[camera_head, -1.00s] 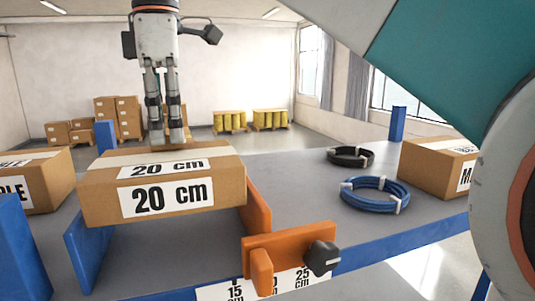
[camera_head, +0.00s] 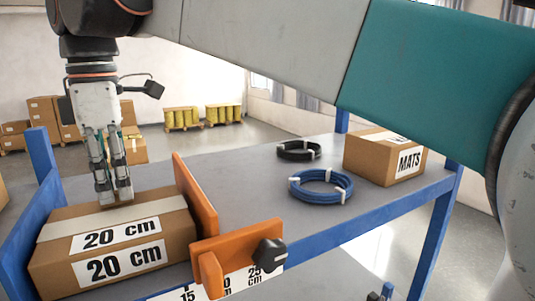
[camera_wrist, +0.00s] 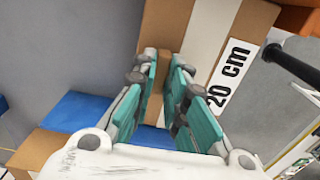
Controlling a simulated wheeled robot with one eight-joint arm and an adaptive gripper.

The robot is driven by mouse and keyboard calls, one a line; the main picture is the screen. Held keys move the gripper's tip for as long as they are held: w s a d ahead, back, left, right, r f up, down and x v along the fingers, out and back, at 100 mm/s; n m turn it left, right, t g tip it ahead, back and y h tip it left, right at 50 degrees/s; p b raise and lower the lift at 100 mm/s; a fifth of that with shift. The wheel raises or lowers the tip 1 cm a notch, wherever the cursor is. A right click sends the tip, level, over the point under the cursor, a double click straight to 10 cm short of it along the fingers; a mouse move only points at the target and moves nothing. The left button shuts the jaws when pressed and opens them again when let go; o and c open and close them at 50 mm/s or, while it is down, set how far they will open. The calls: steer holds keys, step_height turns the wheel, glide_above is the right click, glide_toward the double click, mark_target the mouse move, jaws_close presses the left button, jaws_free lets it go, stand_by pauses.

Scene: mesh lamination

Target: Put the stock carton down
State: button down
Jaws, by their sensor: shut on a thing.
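The stock carton (camera_head: 105,243) is a brown box marked "20 cm" with pale tape along its top. It sits low between the blue side wall (camera_head: 30,221) on the left and the orange stop plate (camera_head: 194,195) on the right. My gripper (camera_head: 116,199) points down at the carton's top and is shut on a small brown grip piece there. The wrist view also shows the fingers (camera_wrist: 165,75) closed around this piece, with the carton (camera_wrist: 200,40) under them. The carton's underside is hidden, so I cannot tell whether it touches the grey bench.
An orange clamp block with a black knob (camera_head: 270,254) stands at the front, above a scale label. A blue cable coil (camera_head: 320,187), a black coil (camera_head: 298,150) and a "MATS" carton (camera_head: 385,158) lie to the right. Grey bench (camera_head: 245,190) around the coils is clear.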

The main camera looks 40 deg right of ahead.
steer(key=shift+f, duration=0.15)
steer(key=c, duration=1.6)
jaws_free()
steer(key=shift+s, duration=0.1)
step_height(320, 180, up, 12)
steer(key=b, duration=0.2)
steer(key=shift+r, duration=0.2)
steer(key=shift+a, duration=0.1)
